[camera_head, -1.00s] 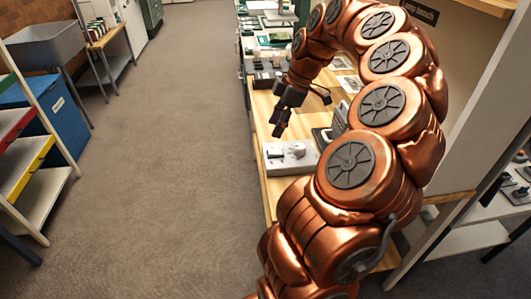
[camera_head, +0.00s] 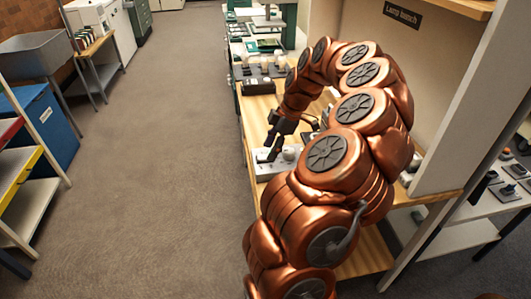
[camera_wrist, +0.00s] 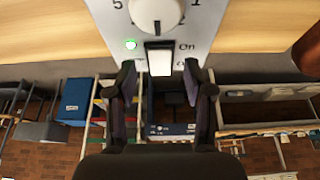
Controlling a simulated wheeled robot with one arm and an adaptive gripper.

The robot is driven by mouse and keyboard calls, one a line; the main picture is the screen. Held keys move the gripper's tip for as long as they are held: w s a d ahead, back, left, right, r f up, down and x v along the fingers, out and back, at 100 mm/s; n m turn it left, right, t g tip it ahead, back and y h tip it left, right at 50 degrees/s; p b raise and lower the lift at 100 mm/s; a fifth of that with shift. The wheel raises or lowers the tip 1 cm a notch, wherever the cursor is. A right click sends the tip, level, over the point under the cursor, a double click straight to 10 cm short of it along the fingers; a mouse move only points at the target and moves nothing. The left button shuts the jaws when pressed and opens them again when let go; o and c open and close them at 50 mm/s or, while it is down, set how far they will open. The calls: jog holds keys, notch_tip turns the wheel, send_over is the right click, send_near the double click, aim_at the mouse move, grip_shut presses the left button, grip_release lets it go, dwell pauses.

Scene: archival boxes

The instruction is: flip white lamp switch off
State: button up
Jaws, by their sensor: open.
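The white lamp switch (camera_wrist: 160,62) is a rocker in a black frame on a light grey control box (camera_wrist: 203,22), which also shows in the head view (camera_head: 266,172). "On" is printed beside the switch; a second label below it is partly hidden. A small green light (camera_wrist: 130,44) glows beside it. A white round knob (camera_wrist: 156,12) with numbers around it sits above the switch in the wrist view. My gripper (camera_wrist: 160,80) is open and empty, its fingers on either side of the switch's lower end. I cannot tell whether they touch the box.
The box stands on a wooden bench (camera_head: 257,106), with a sign reading "Lamp bench" (camera_head: 402,14) on the panel behind. Dark devices (camera_head: 258,84) stand farther along the bench. The floor (camera_head: 165,150) to the left is clear. A shelf (camera_head: 465,238) stands at the right.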

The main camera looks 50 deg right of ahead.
jog(key=shift+x, duration=0.8)
grip_shut()
